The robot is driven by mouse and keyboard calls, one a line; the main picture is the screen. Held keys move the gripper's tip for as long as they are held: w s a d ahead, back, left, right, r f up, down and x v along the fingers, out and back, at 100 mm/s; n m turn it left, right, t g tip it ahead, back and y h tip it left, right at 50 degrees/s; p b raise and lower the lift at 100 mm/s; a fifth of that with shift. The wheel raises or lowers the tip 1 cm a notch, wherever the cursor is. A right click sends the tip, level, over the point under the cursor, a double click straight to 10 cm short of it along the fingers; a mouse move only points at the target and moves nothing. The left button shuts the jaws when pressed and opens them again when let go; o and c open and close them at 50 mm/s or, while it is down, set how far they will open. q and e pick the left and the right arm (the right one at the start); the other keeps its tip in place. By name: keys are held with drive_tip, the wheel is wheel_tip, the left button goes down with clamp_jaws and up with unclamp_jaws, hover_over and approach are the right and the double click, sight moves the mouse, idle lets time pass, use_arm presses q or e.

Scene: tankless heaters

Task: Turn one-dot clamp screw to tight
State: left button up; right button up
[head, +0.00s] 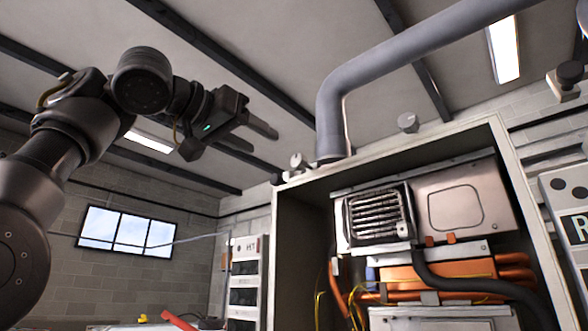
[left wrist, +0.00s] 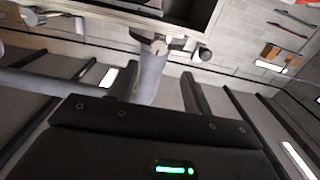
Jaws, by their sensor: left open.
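A grey flue pipe (head: 330,110) rises from the top of the heater cabinet (head: 385,165) and bends right along the ceiling. A pale knob-like screw (head: 297,162) sits at the left of the pipe's base, and another pale knob (head: 407,122) shows right of the pipe. No dot mark is readable on either. My left gripper (head: 256,140) is open and empty, raised in the air left of the pipe, apart from it. In the left wrist view, the open fingers (left wrist: 163,88) show with the pipe (left wrist: 150,75) beyond them and a pale knob (left wrist: 159,46) at its base. My right gripper is not in view.
The open cabinet holds a heater unit with a vent grille (head: 378,213), orange pipes (head: 440,275) and a black hose (head: 480,290). A white panel (head: 245,275) stands left of it, and another (head: 570,215) at the right edge. The air around my left gripper is free.

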sight(296, 161)
use_arm(q)
drive_tip(key=p+x, duration=0.5)
drive_tip(key=x, duration=0.4)
drive_tip(key=shift+w+d+r+p, duration=0.15)
drive_tip(key=shift+w+d+p, duration=0.1)
drive_tip(key=shift+w+p, duration=0.05)
drive_tip(key=shift+w+d+p, duration=0.35)
drive_tip(key=shift+w, duration=0.1)
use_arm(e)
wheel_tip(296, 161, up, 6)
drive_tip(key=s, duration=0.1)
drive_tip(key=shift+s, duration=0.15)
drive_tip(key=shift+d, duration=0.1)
use_arm(q)
drive_tip(key=c, duration=1)
